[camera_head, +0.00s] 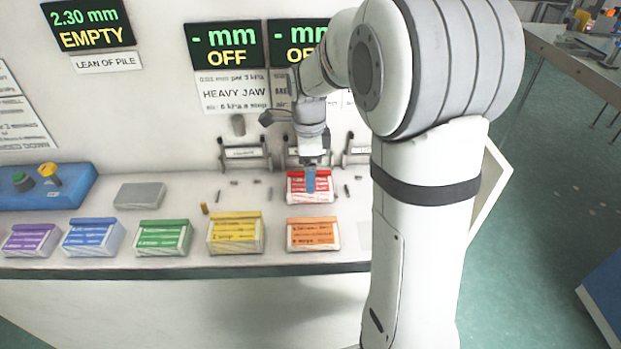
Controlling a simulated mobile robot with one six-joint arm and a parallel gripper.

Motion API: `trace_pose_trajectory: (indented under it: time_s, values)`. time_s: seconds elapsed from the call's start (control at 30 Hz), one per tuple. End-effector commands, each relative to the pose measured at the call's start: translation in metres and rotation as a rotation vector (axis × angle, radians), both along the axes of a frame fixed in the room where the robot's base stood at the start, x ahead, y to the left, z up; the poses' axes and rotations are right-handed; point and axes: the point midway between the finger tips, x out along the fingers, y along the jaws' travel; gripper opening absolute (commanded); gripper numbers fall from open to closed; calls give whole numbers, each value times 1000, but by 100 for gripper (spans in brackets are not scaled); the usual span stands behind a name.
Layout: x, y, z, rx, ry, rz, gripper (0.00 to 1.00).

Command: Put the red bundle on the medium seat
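The red bundle (297,192) is a small block with a white-lettered red label, at the back of the bench below the second display. My gripper (311,178) points down at it from above. One blue-grey finger overlaps the bundle's front face; the other finger is hidden. I cannot tell whether the fingers press on the bundle or stand apart from it. The second display reads OFF, and its sign, starting "ME" (283,88), is mostly covered by my arm. I cannot tell whether the bundle rests on a seat there or hangs slightly above it.
Purple (30,240), blue (93,237), green (163,238), yellow (236,234) and orange (313,234) bundles line the bench's front. A grey plate (139,195) and a blue button box (48,186) are at left. The HEAVY JAW fixture (244,153) stands left of my gripper. My arm hides the right side.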

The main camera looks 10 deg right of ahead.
Motion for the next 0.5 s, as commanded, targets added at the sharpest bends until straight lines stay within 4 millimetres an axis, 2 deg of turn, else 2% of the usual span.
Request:
trace_pose_trajectory:
  time_s: [0.03, 0.2, 0.3, 0.5]
  values:
    - [0, 0, 13, 0, -5, 0, 85]
    - [0, 0, 47, 0, -4, -1, 85]
    - [0, 0, 61, 0, -2, -1, 85]
    - [-5, -1, 74, 0, -5, 34, 85]
